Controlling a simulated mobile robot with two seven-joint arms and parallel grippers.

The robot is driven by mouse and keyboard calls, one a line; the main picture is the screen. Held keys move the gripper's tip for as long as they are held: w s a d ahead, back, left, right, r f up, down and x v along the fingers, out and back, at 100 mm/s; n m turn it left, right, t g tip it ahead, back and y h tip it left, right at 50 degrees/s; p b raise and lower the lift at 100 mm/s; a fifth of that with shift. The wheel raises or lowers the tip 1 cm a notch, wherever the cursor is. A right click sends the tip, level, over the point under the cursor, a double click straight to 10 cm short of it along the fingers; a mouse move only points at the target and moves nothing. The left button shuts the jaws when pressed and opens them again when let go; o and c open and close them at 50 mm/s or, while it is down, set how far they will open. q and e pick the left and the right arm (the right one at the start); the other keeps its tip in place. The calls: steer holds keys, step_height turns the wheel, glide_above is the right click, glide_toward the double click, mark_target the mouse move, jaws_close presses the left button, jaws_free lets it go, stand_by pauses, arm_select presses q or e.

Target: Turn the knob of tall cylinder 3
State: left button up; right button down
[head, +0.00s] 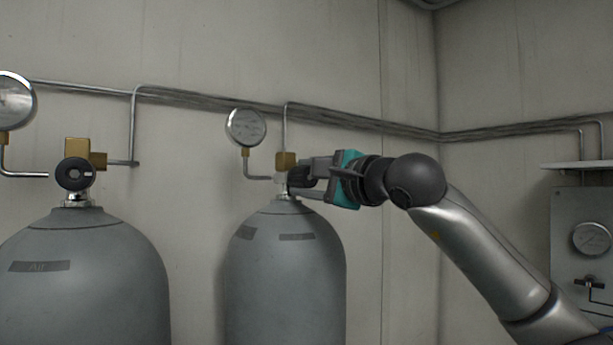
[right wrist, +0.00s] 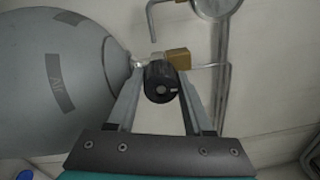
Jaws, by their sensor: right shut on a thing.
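A tall grey cylinder (head: 285,265) stands against the wall in the middle of the head view. Its number does not show. Its black knob (right wrist: 160,82) sits beside the brass valve block (head: 286,160) at the top of the cylinder. My right gripper (head: 298,180) reaches the knob from the right. In the right wrist view its two fingers (right wrist: 160,90) lie on either side of the knob, shut on it. In the head view the gripper hides most of the knob. My left gripper is not in view.
A second grey cylinder (head: 85,270) with a black knob (head: 74,173) stands at the left. Round gauges (head: 246,127) and thin pipes (head: 210,100) run along the wall. A grey panel (head: 570,215) with a gauge is at the far right.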

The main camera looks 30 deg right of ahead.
steer(key=n, duration=0.4)
steer(key=shift+p, duration=0.35)
steer(key=n+p, duration=0.1)
steer(key=n, duration=0.2)
steer(key=shift+n+y, duration=0.3)
steer(key=shift+y, duration=0.1)
steer(key=n+p, duration=0.1)
steer(key=n, duration=0.3)
steer(key=shift+d+n, duration=0.1)
steer(key=shift+n, duration=0.2)
steer(key=shift+f+n+p, duration=0.1)
steer(key=shift+n+p, duration=0.7)
steer(key=shift+n, duration=1.1)
steer(key=shift+c, duration=1.5)
jaws_free()
